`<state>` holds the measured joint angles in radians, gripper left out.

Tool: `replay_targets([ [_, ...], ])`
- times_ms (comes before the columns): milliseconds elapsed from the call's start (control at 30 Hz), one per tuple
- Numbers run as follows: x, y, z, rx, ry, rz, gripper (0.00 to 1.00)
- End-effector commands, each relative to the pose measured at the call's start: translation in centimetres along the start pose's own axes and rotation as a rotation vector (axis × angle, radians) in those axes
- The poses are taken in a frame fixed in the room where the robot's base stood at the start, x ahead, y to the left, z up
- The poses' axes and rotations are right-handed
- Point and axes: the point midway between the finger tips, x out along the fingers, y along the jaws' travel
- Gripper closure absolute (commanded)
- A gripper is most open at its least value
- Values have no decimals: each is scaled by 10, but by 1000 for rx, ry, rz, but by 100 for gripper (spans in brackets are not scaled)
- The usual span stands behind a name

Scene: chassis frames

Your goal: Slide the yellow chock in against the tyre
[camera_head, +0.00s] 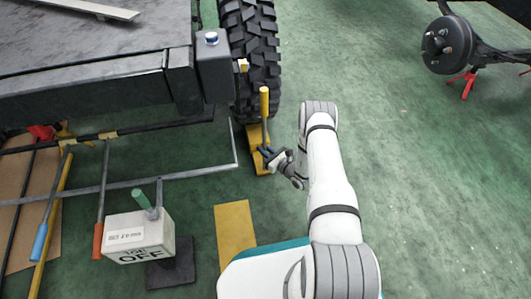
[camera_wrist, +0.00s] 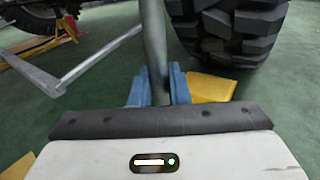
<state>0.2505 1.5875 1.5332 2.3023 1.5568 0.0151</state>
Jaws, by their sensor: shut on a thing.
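The yellow chock (camera_head: 258,162) lies on the green floor just in front of the black knobbly tyre (camera_head: 252,45). An upright handle (camera_head: 264,104) rises from the chock, with a yellow top and a grey shaft. My gripper (camera_head: 268,154) is shut on this shaft, low down near the chock. In the wrist view the grey shaft (camera_wrist: 154,45) stands between my blue fingers (camera_wrist: 157,88). Part of the chock (camera_wrist: 211,87) shows to the right of them, below the tyre (camera_wrist: 232,35). I cannot tell whether chock and tyre touch.
A grey metal frame bar (camera_head: 200,177) runs on the left of the chock. A white box marked OFF (camera_head: 139,238) stands at lower left, near a yellow floor patch (camera_head: 235,233). An axle hub on a red stand (camera_head: 466,82) is at upper right. Floor right of my arm is clear.

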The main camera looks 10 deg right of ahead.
Motion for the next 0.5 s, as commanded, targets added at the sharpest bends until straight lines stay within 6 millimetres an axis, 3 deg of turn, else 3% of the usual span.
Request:
replay_targets([
  [500,26,-17,-1,0,1,0,100],
])
